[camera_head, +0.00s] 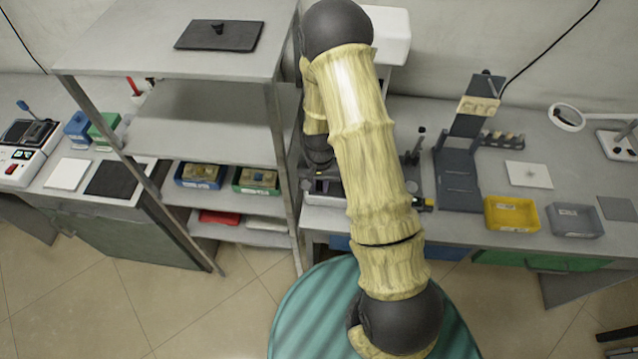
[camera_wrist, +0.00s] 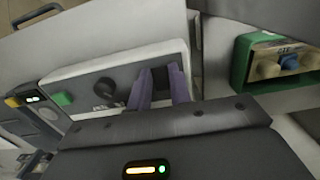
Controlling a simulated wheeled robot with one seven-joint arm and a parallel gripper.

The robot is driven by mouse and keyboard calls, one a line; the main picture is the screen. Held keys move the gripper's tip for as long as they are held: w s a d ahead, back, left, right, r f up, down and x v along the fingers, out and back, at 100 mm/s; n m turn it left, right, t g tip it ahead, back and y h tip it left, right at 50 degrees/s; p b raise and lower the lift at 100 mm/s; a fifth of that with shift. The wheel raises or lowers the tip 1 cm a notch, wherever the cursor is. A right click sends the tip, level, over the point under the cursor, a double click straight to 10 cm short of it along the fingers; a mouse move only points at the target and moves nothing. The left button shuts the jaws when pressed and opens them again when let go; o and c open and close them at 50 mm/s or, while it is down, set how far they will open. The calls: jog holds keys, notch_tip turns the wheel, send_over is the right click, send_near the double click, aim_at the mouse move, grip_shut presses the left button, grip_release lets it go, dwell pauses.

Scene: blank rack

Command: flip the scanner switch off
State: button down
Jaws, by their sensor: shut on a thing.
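In the wrist view, a pale device with a dark grey front panel (camera_wrist: 120,102) lies ahead of my gripper. A round black knob (camera_wrist: 104,88) is on the panel, left of my fingers. My gripper (camera_wrist: 160,88) has two purple fingers at the panel's right part, shut on a small dark block, which looks like the scanner switch (camera_wrist: 160,77). The fingers cover part of it, and I cannot tell which way it is set. A small label beside the fingers is too blurred to read. In the head view my arm hides the gripper's fingertips and the switch.
A green bin (camera_wrist: 240,62) with parts stands right of the device in the wrist view. In the head view, a metal shelf rack (camera_head: 190,130) stands left of my arm. A yellow bin (camera_head: 512,214) and a grey bin (camera_head: 574,220) sit on the right bench.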

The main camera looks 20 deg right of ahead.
jog(key=shift+w, duration=0.1)
jog(key=shift+w+d+r+g+y+p, duration=0.1)
jog(key=shift+w+g+y+p, duration=0.2)
jog(key=shift+g, duration=0.5)
jog(key=shift+w+d+g+y+p, duration=0.1)
jog(key=shift+g+y+p, duration=0.3)
jog(key=shift+g, duration=0.4)
jog(key=c, duration=1.3)
grip_release()
jog(key=b+v, duration=0.3)
jog(key=v, duration=1.4)
jog(key=shift+w+d+r, duration=0.1)
jog(key=shift+r, duration=0.1)
